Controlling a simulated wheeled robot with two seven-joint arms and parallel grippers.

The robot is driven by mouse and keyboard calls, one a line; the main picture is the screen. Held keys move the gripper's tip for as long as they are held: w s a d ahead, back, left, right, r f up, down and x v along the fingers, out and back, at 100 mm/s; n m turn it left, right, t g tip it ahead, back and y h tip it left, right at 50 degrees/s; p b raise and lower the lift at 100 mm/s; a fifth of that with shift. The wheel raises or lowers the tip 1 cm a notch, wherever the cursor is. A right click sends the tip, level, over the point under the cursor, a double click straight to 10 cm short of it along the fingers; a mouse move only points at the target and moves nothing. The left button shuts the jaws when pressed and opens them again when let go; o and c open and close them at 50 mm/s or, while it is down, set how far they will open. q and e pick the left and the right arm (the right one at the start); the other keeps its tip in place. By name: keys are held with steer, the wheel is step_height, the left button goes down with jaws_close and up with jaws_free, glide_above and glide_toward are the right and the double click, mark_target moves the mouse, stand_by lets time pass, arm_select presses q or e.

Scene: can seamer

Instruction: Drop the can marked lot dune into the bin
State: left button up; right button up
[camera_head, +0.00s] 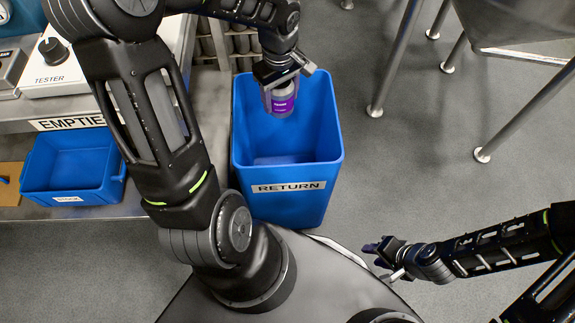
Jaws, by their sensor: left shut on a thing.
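My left gripper (283,76) is shut on a can with a purple label (283,103). It holds the can upright over the far part of the blue bin (290,211) marked RETURN. The writing on the can is too small to read. The visible inside of the bin looks empty. My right gripper (376,250) is low at the right, beside the front right of the bin and apart from it. Its jaws are too small to tell whether they are open.
A blue tray (66,164) under an EMPTIES sign (75,122) sits on the bench at left. A white tester (58,76) stands behind it. Metal legs (392,60) of a stand rise at the right. The grey floor (440,180) between is clear.

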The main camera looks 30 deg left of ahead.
mark_target(280, 87)
arm_select(q)
steer(key=shift+f+b, duration=1.15)
steer(key=shift+f, duration=0.9)
steer(key=o, duration=1.4)
steer(key=shift+r+p, duration=1.05)
steer(key=shift+r, duration=2.9)
